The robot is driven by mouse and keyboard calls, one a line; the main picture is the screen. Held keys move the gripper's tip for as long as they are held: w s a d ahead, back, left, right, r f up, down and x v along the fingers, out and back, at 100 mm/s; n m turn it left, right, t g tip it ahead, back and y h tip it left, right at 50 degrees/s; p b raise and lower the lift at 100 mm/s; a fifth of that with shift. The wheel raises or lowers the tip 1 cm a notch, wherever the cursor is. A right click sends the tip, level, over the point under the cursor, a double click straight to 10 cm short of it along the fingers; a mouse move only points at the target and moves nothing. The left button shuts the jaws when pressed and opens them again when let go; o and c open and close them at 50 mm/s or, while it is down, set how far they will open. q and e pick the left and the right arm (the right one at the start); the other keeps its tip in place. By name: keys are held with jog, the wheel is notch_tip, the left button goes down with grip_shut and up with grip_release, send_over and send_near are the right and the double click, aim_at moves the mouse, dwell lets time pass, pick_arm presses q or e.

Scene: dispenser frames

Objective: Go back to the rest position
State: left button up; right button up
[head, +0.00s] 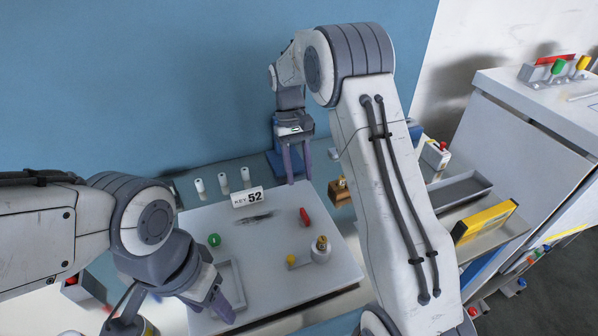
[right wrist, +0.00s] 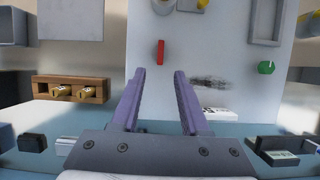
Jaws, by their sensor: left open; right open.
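My right gripper (head: 297,165) hangs fingers-down over the back of the white board (head: 285,225), past a "KEY 52" sign (head: 247,197). In the right wrist view its two purple fingers (right wrist: 158,78) are apart with nothing between them. A red piece (head: 305,217) lies on the board near it and also shows in the right wrist view (right wrist: 160,52). My left gripper (head: 222,300) is low at the board's front left, beside a grey tray (head: 237,277). Its fingers are partly hidden by its own wrist, and I see nothing held.
A blue wall (head: 150,80) closes the back.

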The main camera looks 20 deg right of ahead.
jog(key=s+a+r+n+t, duration=0.2)
jog(key=s+a+r+n, duration=0.3)
jog(key=s+a, duration=0.7)
jog(key=s+a+n+t+y, duration=0.1)
jog(key=s+a+n+t, duration=0.1)
jog(key=s, duration=1.4)
jog(key=shift+s+r, duration=0.15)
